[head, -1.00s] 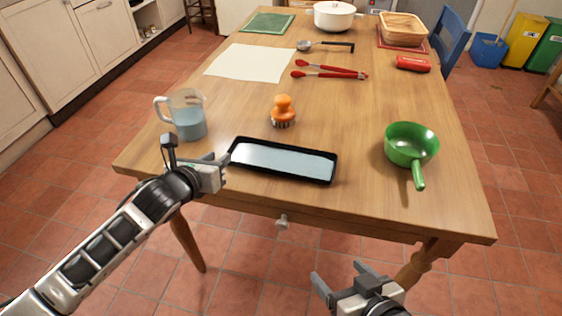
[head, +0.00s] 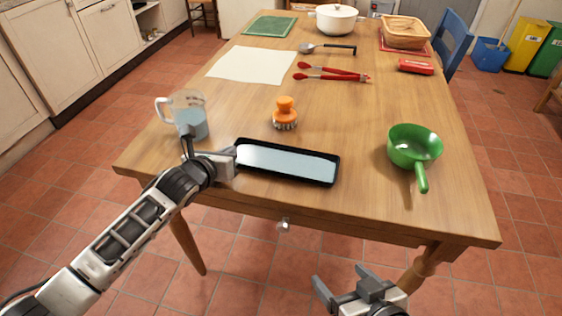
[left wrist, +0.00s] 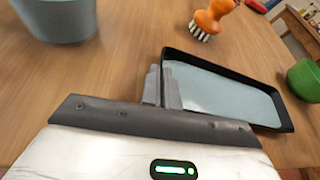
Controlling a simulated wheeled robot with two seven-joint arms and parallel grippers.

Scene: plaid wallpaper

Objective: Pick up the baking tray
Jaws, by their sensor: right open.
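The baking tray (head: 310,178) is black-rimmed with a pale blue-grey inside and lies flat on the table near its front edge. It also shows in the left wrist view (left wrist: 225,88). My left gripper (head: 234,156) is at the tray's left end. In the left wrist view its fingers (left wrist: 162,88) are close together, one outside and one inside the end wall, and look shut on it. The tips are partly hidden by the wall. My right gripper (head: 345,287) is open and empty, in front of the table and below its top.
On the wooden table (head: 250,105), a measuring jug (head: 192,120) stands close behind my left wrist. An orange brush (head: 285,113) stands behind the tray and a green pan (head: 414,145) to its right. Red tongs (head: 332,73) lie farther back.

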